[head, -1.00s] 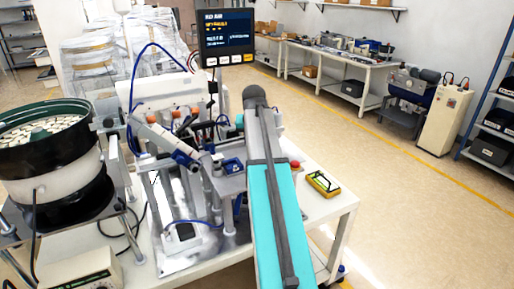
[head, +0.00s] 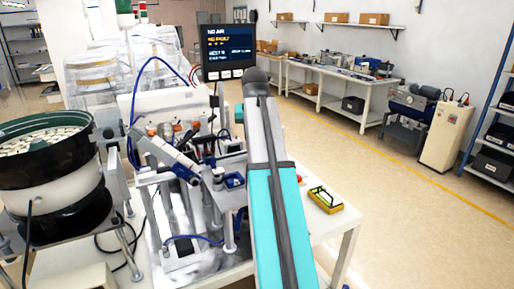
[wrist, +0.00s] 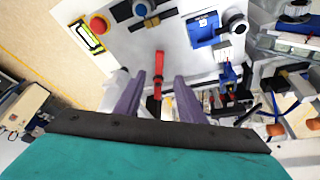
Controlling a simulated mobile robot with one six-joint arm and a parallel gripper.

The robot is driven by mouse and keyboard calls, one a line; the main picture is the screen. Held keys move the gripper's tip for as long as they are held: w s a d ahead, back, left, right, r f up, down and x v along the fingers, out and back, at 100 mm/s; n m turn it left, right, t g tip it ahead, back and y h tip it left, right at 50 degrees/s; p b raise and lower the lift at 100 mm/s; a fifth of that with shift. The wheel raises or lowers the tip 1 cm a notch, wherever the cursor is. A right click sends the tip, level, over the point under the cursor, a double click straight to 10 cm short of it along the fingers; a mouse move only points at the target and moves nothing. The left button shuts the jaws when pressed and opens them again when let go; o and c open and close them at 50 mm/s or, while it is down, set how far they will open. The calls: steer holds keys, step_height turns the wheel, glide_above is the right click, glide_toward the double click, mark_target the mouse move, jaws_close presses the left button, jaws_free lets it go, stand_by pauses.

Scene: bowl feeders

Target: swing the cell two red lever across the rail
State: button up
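A red lever (wrist: 158,66) shows in the wrist view, a narrow upright strip above a dark base on the pale machine plate (wrist: 175,45). My gripper (wrist: 157,80) has two purple-grey fingers apart, one on each side of the lever in the picture. Nothing is held between them. I cannot tell whether the fingers reach down around the lever or are still above it. In the head view my arm hides the lever and my gripper.
A red button (wrist: 98,24) and a yellow-framed device (wrist: 85,37) lie left of the lever. A blue block (wrist: 203,29) and fittings crowd the right. In the head view the bowl feeder (head: 55,185) stands left, a screen (head: 228,50) behind, and open floor right.

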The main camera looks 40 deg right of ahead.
steer(key=shift+s+a+r, duration=0.2)
steer(key=shift+s+r, duration=0.05)
steer(key=shift+r, duration=0.4)
